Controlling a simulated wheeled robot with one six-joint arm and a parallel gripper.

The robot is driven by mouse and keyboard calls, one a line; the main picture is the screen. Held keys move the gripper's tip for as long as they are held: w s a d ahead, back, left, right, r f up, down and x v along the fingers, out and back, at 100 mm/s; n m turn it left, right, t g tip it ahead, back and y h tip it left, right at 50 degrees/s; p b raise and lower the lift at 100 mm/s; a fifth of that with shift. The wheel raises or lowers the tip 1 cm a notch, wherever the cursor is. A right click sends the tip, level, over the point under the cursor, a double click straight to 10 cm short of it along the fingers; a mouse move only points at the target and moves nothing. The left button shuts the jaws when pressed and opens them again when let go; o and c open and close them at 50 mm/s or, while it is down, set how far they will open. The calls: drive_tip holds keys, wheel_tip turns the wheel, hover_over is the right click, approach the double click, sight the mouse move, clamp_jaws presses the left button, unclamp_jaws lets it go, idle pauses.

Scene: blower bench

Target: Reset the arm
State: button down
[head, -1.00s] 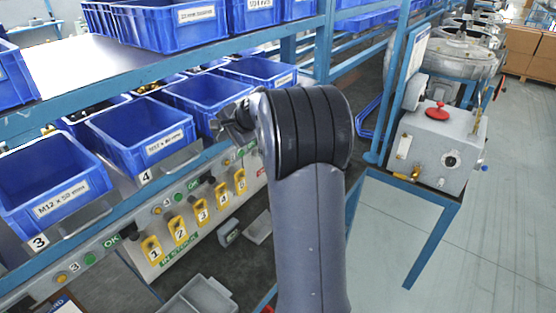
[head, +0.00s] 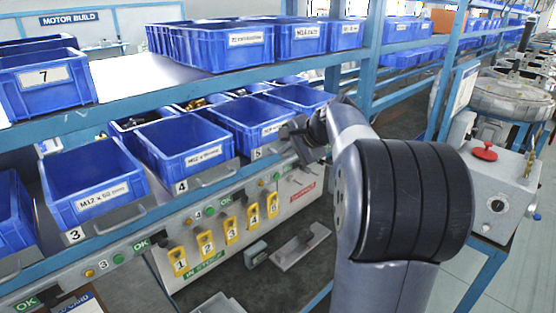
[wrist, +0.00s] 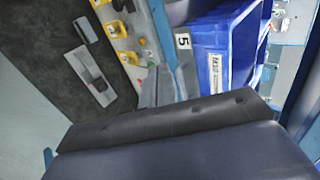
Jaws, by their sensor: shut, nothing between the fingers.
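My arm rises at the right of the head view and bends toward the bench. My gripper (head: 292,136) is at its far end, small and dark, in front of the lower shelf near the right-hand blue bins. It is shut, with nothing seen in it. Its fingertips are partly hard to make out against the bins. In the wrist view a large dark part of my own arm fills the bottom, and the bin marked 5 (wrist: 215,62) lies beyond it.
Blue bins line the lower shelf, among them the M12 bin (head: 92,185) and the bin above label 4 (head: 180,145). Yellow numbered tags (head: 205,240) hang on the panel below. A grey box with a red knob (head: 492,195) stands at the right. Open floor lies behind it.

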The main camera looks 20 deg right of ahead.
drive_tip(key=shift+s+d+r, duration=0.15)
drive_tip(key=shift+s+r, duration=0.2)
